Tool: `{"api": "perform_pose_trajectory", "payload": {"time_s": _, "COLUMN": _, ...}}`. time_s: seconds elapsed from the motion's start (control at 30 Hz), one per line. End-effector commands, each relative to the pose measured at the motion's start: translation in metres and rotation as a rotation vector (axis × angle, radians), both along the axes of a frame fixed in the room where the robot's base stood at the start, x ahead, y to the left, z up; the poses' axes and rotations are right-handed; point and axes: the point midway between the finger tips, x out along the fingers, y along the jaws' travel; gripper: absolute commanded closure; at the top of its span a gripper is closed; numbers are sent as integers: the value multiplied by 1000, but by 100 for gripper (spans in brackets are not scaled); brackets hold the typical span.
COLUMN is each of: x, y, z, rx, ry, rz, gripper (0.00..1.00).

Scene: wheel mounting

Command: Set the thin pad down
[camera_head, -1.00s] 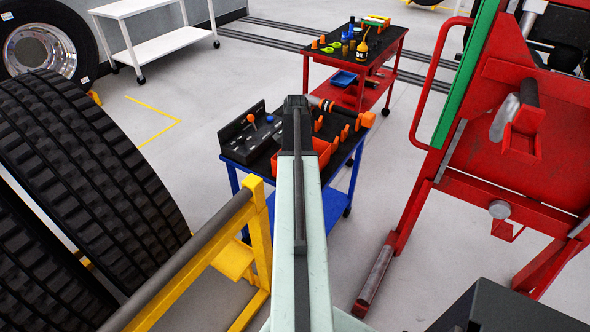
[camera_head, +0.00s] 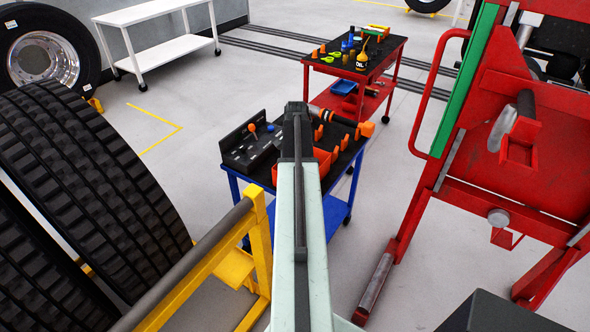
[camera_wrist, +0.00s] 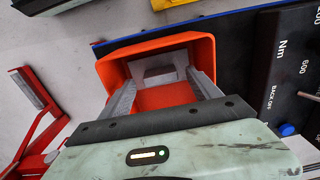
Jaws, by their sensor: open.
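In the wrist view my gripper (camera_wrist: 162,90) is open, with its two grey fingers reaching into an orange bin (camera_wrist: 205,52). A small flat grey piece (camera_wrist: 158,76) lies at the far end of the bin, between the fingers' lines. It may be the thin pad, but I cannot tell for sure. I see no finger gripping it. In the head view the orange bin (camera_head: 323,160) stands on the blue cart, partly behind my arm. My fingers are hidden there.
The blue cart (camera_head: 232,170) also carries a black tool case (camera_head: 246,142) and orange-handled tools. A red cart (camera_head: 372,70) stands behind. Large tires (camera_head: 100,185) and a yellow frame (camera_head: 262,255) are at left. A red stand (camera_head: 480,190) is at right.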

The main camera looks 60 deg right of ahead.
Motion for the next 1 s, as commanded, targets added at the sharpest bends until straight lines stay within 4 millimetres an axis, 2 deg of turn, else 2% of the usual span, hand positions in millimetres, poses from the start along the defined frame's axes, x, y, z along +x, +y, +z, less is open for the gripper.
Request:
{"api": "perform_pose_trajectory", "payload": {"time_s": 0.03, "x": 0, "y": 0, "z": 18, "rx": 0, "ry": 0, "rz": 0, "gripper": 28}}
{"api": "perform_pose_trajectory", "payload": {"time_s": 0.3, "x": -1, "y": 0, "z": 79, "rx": 0, "ry": 0, "rz": -1, "gripper": 28}}
{"api": "perform_pose_trajectory", "payload": {"time_s": 0.43, "x": -2, "y": 0, "z": 100, "rx": 0, "ry": 0, "rz": -1, "gripper": 28}}
{"api": "perform_pose_trajectory", "payload": {"time_s": 0.57, "x": -2, "y": 0, "z": 106, "rx": 0, "ry": 0, "rz": -1, "gripper": 28}}
{"api": "perform_pose_trajectory", "payload": {"time_s": 0.87, "x": -1, "y": 0, "z": 103, "rx": 0, "ry": 0, "rz": 1, "gripper": 28}}
{"api": "perform_pose_trajectory", "payload": {"time_s": 0.97, "x": 16, "y": 20, "z": 103, "rx": 0, "ry": 0, "rz": 58, "gripper": 28}}
{"api": "perform_pose_trajectory", "payload": {"time_s": 1.0, "x": 32, "y": 40, "z": 103, "rx": 0, "ry": 0, "rz": 114, "gripper": 28}}
